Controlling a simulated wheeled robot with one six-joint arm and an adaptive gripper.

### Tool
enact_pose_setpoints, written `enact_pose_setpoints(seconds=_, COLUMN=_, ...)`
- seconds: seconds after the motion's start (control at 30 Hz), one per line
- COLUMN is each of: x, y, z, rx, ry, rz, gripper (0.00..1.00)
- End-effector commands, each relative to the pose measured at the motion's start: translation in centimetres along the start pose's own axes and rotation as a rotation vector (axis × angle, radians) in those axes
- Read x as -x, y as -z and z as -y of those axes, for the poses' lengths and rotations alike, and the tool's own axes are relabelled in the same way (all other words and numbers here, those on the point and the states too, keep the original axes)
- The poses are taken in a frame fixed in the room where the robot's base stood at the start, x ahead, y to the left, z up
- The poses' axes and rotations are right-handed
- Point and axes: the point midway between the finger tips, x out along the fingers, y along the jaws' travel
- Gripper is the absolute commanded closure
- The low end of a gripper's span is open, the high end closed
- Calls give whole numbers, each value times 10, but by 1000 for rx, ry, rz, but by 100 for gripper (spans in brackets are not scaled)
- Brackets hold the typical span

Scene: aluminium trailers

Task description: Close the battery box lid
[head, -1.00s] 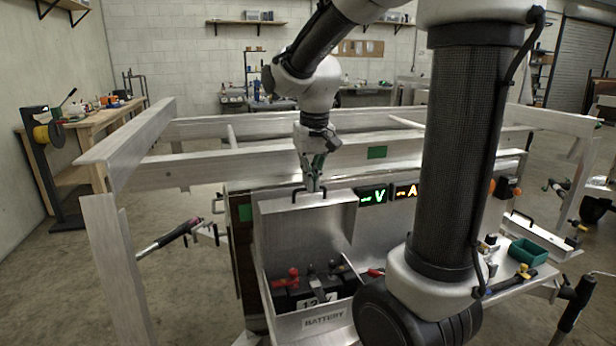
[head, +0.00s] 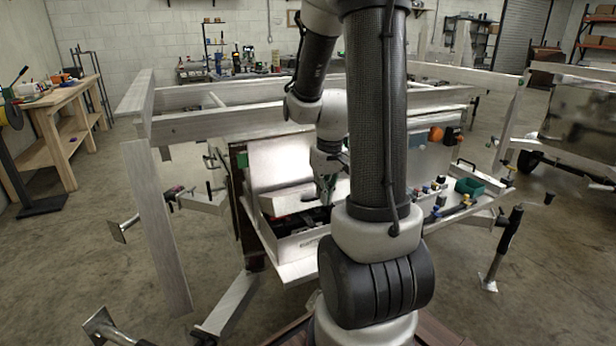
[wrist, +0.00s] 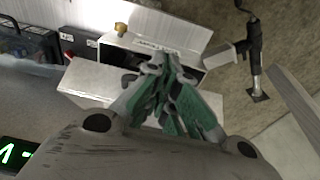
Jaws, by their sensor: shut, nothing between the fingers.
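The battery box (head: 303,243) is an aluminium bin on the trailer front; it also shows in the wrist view (wrist: 205,55). Its lid (head: 280,165) is tilted partway down, with a gap over the dark battery (head: 312,217) inside. In the wrist view the lid (wrist: 95,85) is a pale plate beside the box's dark opening. My gripper (head: 326,192) is at the lid's right front edge. In the wrist view its green-padded fingers (wrist: 162,68) are together with nothing between them, near the box opening. The lid handle is not visible, and whether the fingers touch the lid is unclear.
Trailer rails (head: 300,128) run behind the box. A wooden bench (head: 60,130) stands at the left. The floor at left front is mostly clear, apart from the trailer's legs.

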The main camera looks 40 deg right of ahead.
Motion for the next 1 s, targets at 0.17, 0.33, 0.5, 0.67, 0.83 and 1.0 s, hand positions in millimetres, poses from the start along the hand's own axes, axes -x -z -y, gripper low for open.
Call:
enact_pose_setpoints(seconds=0.17, x=-32, y=-13, z=-8, rx=0, ry=0, rz=3, gripper=100)
enact_pose_setpoints(seconds=0.33, x=-52, y=-21, z=-10, rx=-3, ry=0, rz=-75, gripper=100)
enact_pose_setpoints(seconds=0.5, x=-69, y=-24, z=-10, rx=-2, ry=-1, rz=-134, gripper=100)
enact_pose_setpoints(seconds=0.67, x=-82, y=-26, z=-10, rx=-1, ry=-1, rz=-133, gripper=100)
enact_pose_setpoints(seconds=0.83, x=-90, y=-27, z=-10, rx=0, ry=0, rz=-133, gripper=100)
enact_pose_setpoints(seconds=1.0, x=-94, y=-27, z=-10, rx=0, ry=-1, rz=-134, gripper=100)
